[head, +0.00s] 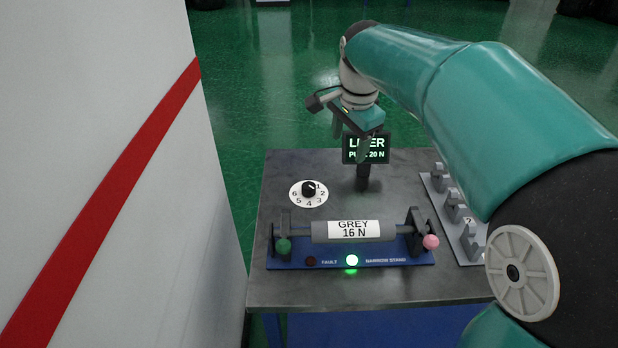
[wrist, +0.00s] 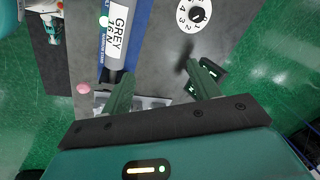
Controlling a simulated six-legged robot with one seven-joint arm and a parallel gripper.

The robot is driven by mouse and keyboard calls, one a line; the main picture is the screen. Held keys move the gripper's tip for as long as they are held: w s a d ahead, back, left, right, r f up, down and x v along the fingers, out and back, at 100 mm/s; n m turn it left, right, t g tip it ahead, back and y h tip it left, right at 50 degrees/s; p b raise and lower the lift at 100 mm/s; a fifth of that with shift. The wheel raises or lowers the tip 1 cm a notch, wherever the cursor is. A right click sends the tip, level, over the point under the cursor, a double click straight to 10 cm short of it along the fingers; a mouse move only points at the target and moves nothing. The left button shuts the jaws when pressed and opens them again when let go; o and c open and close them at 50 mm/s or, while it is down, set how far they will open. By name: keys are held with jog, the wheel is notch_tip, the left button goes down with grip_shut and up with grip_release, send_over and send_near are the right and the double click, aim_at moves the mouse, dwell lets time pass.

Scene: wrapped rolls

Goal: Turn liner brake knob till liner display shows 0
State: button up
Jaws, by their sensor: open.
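The liner brake knob (head: 308,189) is a small black knob on a white dial (head: 309,204) numbered around its edge, on the grey table. In the wrist view the knob (wrist: 197,14) is near the top edge; I cannot tell its setting for sure. The liner display (head: 377,155) is a dark screen on a post with green text, partly covered by my gripper, and appears to read a pull of 20 N. My gripper (head: 350,135) is open and empty above the table's back, right of and beyond the knob. Its fingers also show apart in the wrist view (wrist: 163,88).
A roll (head: 385,230) labelled GREY 16 N lies in a blue stand (head: 400,252) with a lit green lamp. A grey bracket rack (head: 460,222) is at right. A white wall with a red stripe (head: 110,190) rises at left. Table around the dial is clear.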

jog(key=w+a+f+m+g, duration=0.1)
jog(key=w+a+f+m, duration=0.35)
jog(key=w, duration=0.45)
jog(key=m+g, duration=0.1)
jog(key=m, duration=0.3)
send_near(309, 185)
notch_tip(309, 185, down, 10)
jog(key=shift+w+a+r, duration=0.1)
jog(key=shift+w+a, duration=0.05)
jog(key=c, duration=1)
